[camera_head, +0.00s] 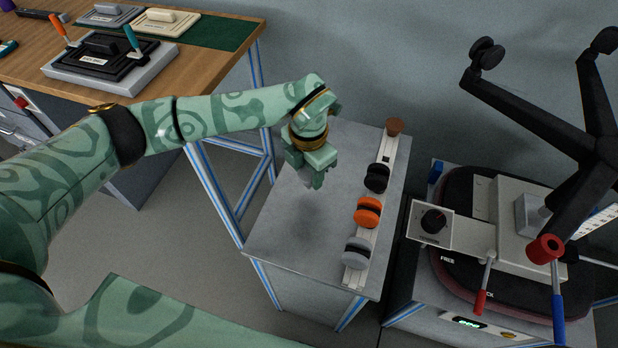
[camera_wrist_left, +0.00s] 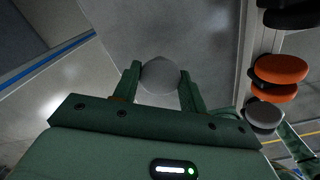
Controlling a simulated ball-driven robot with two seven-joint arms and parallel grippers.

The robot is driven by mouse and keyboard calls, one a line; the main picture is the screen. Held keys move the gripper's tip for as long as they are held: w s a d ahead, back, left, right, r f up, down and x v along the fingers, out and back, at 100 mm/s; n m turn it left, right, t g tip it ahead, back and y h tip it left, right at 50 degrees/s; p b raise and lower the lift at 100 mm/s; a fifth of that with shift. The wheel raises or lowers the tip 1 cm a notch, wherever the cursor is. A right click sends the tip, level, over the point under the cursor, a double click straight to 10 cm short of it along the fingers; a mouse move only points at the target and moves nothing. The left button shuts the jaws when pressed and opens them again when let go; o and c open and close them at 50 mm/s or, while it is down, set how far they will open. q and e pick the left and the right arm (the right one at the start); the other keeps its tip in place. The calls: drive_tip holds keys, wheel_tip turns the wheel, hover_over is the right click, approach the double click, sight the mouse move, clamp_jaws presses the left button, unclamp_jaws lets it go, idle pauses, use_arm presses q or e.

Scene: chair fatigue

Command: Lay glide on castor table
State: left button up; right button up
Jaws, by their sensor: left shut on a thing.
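My left gripper (camera_head: 314,180) hangs over the grey-topped castor table (camera_head: 280,228) in the head view, pointing down. In the left wrist view its two green fingers (camera_wrist_left: 160,88) are shut on a round grey piece, which I take for the glide (camera_wrist_left: 160,74). In the head view the gripper mostly hides the glide. A soft shadow lies on the tabletop below, so the glide seems to be above the surface; the exact gap is unclear. My right gripper is not in view.
A white rail on the table's right side holds a brown piece (camera_head: 395,127), a black castor (camera_head: 377,178), an orange castor (camera_head: 368,212) and a grey castor (camera_head: 357,251). A chair base (camera_head: 560,120) and test machine stand right. A wooden bench (camera_head: 190,70) is left. The tabletop's left part is clear.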

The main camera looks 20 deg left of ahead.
sight(308, 173)
use_arm(q)
wheel_tip(308, 173, down, 3)
drive_tip(key=shift+b, duration=0.4)
drive_tip(key=shift+r, duration=0.2)
drive_tip(key=shift+s, duration=0.1)
drive_tip(key=o, duration=0.9)
drive_tip(key=shift+f, duration=0.15)
wheel_tip(308, 173, up, 12)
drive_tip(key=p, duration=0.3)
drive_tip(key=shift+p, duration=0.4)
